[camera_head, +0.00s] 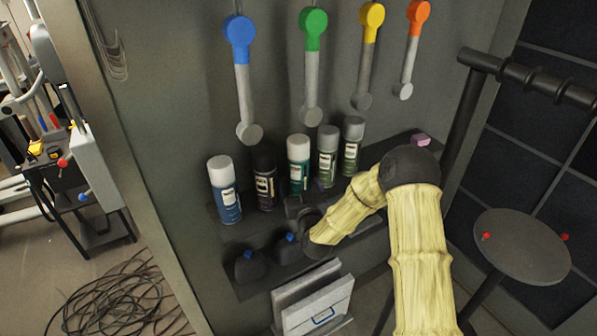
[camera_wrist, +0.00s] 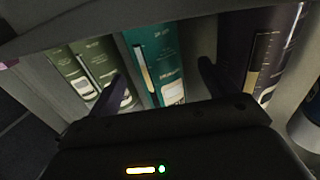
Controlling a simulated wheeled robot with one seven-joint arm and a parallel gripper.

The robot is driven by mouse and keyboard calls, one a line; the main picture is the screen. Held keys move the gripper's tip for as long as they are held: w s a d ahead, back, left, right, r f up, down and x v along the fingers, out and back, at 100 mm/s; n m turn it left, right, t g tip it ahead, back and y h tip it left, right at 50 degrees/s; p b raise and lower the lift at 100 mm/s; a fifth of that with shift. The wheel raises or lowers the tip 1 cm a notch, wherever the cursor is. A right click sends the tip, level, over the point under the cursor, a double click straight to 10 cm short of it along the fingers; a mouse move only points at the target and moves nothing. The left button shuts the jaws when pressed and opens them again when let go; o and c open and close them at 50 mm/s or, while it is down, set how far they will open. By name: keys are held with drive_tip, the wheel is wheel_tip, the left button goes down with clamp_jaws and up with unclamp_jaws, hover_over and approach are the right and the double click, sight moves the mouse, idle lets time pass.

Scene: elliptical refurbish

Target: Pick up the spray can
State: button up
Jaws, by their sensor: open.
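Several spray cans stand upright in a row on a dark wall shelf (camera_head: 283,222). From left they are a blue can with a white cap (camera_head: 225,195), a dark can with a black cap (camera_head: 265,185), a teal can with a white cap (camera_head: 298,165), and two green cans with grey caps, one lighter (camera_head: 327,160) and one darker (camera_head: 351,150). My gripper (camera_head: 306,200) is open in front of the teal can. In the wrist view my fingers (camera_wrist: 162,76) lie either side of the teal can (camera_wrist: 155,60). Contact cannot be told.
The dark can (camera_wrist: 265,50) and green cans (camera_wrist: 95,70) stand close on either side. Dark bottles with blue tops (camera_head: 250,265) sit at the shelf's front. Blue, green, yellow and orange-ended hanging tools (camera_head: 241,85) are above. A round plate (camera_head: 522,247) stands at right.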

sight(301, 183)
drive_tip(key=shift+w+r+p, duration=0.2)
drive_tip(key=shift+w+p, duration=0.3)
drive_tip(key=shift+p, duration=0.05)
drive_tip(key=p+x, duration=0.2)
drive_tip(key=x, duration=0.1)
drive_tip(key=shift+w, duration=0.1)
drive_tip(key=shift+w+a+f, duration=0.2)
drive_tip(key=shift+w, duration=0.3)
drive_tip(key=c, duration=1.2)
drive_tip(key=shift+s+d+r+b, duration=0.1)
drive_tip(key=shift+r+b, duration=0.1)
drive_tip(key=shift+b, duration=0.2)
